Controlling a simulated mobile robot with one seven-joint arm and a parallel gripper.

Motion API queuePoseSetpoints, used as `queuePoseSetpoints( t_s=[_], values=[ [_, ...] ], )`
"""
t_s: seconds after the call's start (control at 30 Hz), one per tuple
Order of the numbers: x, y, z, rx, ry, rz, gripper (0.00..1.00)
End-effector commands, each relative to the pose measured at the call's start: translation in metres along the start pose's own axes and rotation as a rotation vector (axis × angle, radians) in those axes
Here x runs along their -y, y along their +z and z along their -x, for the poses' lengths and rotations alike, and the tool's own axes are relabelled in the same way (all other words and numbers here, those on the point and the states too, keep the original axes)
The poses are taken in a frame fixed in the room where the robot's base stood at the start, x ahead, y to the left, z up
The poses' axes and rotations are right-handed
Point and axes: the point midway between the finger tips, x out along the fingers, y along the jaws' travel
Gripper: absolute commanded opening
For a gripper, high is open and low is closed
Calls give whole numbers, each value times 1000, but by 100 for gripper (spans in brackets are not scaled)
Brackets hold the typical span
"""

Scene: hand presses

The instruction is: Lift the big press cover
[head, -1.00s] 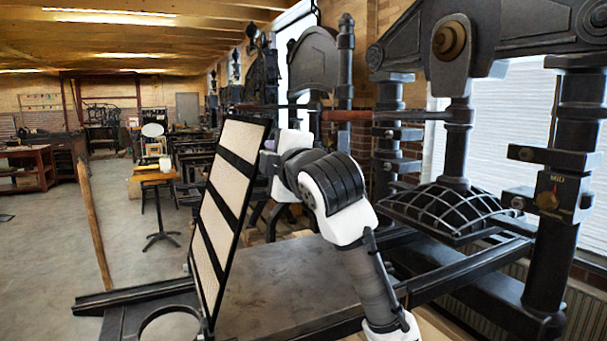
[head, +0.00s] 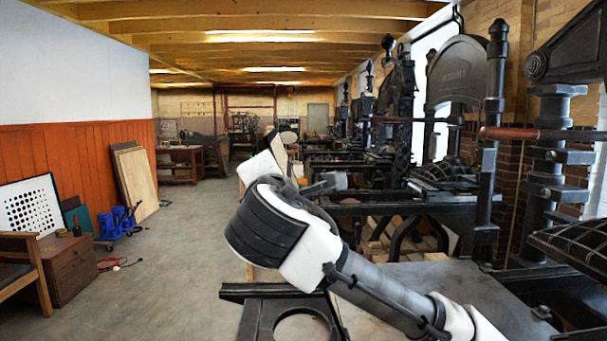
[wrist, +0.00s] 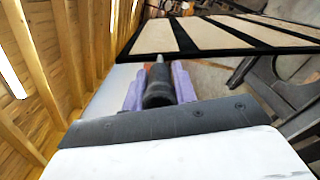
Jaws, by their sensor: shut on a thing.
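The big press cover (wrist: 235,38), a black frame with cream panels, runs across the upper right of the wrist view. In the head view my arm hides most of it, and it looks close to edge-on there. My gripper (wrist: 160,82), with purple fingers, is shut at the cover's near edge, around a dark cylindrical part that looks like its handle. The exact contact is hard to see. In the head view the fingers are hidden behind my wrist. The flat grey press bed (head: 430,285) shows at lower right.
The big press's dark columns (head: 553,150) and ribbed platen (head: 575,240) stand at the right. A second press (head: 455,75) stands behind. The floor (head: 195,245) at left is mostly clear. A wooden cabinet (head: 68,268) and leaning boards (head: 135,180) line the left wall.

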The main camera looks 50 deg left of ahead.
Motion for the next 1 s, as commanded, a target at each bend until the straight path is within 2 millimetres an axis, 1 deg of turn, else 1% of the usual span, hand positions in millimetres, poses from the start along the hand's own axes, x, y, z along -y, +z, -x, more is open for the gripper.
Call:
queuePoseSetpoints(
  t_s=[0.17,0.5,0.53,0.63,0.67,0.9,1.0],
  values=[
    [-1,-7,0,1,1,18,0],
    [-1,-7,0,1,0,18,0],
    [-1,-7,0,1,0,18,30],
    [-1,-7,0,1,-1,18,43],
    [-1,-7,0,1,-1,18,45],
    [-1,-7,0,0,-1,18,45],
    [0,-8,5,0,1,18,45]
  ],
)
